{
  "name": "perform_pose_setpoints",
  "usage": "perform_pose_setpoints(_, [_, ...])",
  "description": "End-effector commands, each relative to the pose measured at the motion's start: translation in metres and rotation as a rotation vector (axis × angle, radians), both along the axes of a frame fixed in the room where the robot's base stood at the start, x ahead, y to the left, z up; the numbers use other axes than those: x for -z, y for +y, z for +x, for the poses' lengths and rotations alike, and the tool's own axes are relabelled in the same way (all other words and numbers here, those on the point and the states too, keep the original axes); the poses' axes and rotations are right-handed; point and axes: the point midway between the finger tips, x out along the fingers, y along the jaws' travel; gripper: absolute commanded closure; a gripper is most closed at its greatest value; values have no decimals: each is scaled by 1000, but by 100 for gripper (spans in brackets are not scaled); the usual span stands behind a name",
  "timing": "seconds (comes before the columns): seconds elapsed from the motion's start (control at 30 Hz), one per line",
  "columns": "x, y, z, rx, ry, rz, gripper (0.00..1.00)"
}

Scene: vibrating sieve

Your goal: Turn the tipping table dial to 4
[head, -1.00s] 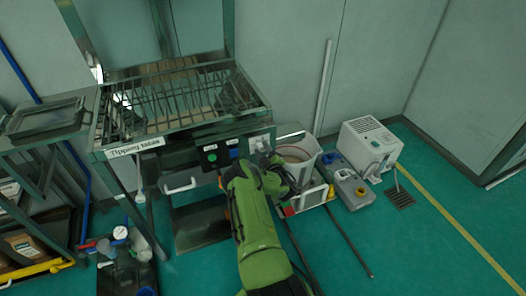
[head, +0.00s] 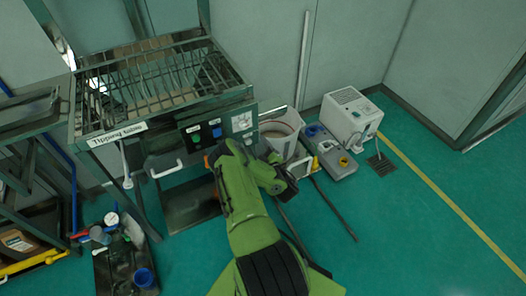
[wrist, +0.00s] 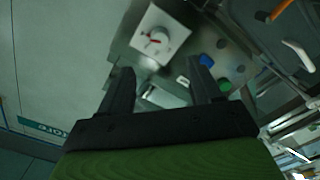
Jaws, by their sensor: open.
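The tipping table (head: 160,118) stands at the upper left of the head view, with its name label on the front edge. Its dial is on a white square plate (head: 241,121) at the right end of the dark front panel. In the wrist view the dial (wrist: 156,40) shows a red pointer on the white plate, beyond the fingertips. The numbers are too small to read. My gripper (wrist: 160,80) is open and empty, its two dark fingers apart and clear of the dial. In the head view my green arm hides most of the gripper, below the panel.
A blue button (head: 217,132) and a green button (head: 195,138) sit left of the dial. A white bucket (head: 284,132), a grey-blue device (head: 330,150) and a white box unit (head: 351,116) stand to the right. The green floor at right is mostly clear.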

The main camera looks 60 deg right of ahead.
Motion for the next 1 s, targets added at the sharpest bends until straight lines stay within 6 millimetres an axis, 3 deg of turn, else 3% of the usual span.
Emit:
perform_pose_setpoints(0.07, [-1, 11, -22, 5, 6, 3, 36])
perform_pose_setpoints(0.37, [-6, 20, -35, -3, 3, 3, 36])
perform_pose_setpoints(1.0, [1, 24, -40, 1, 1, 0, 36])
